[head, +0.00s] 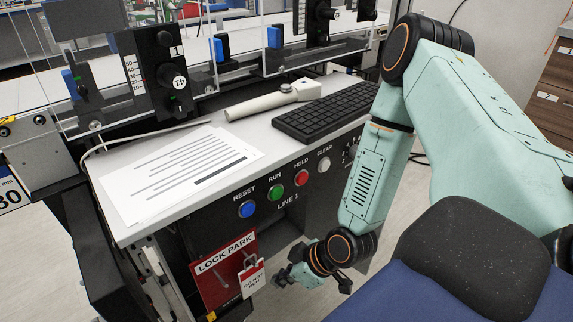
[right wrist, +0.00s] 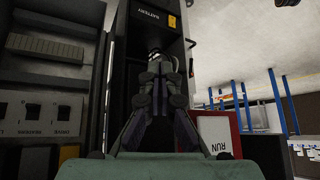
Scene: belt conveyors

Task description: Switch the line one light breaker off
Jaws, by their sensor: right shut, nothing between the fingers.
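My right gripper (head: 285,277) hangs low in the head view, in front of the console's lower front and just right of the red lock park board. In the right wrist view the gripper (right wrist: 160,65) shows its fingers together, with nothing between them. My left gripper is out of view.
The line 1 console top (head: 180,205) bears a paper sheet, a handheld scanner (head: 273,101) and a keyboard (head: 330,113). Blue, green, red and white buttons line its front. The red lock park board (head: 215,277) carries a hanging tag (head: 251,277). Floor is clear at left.

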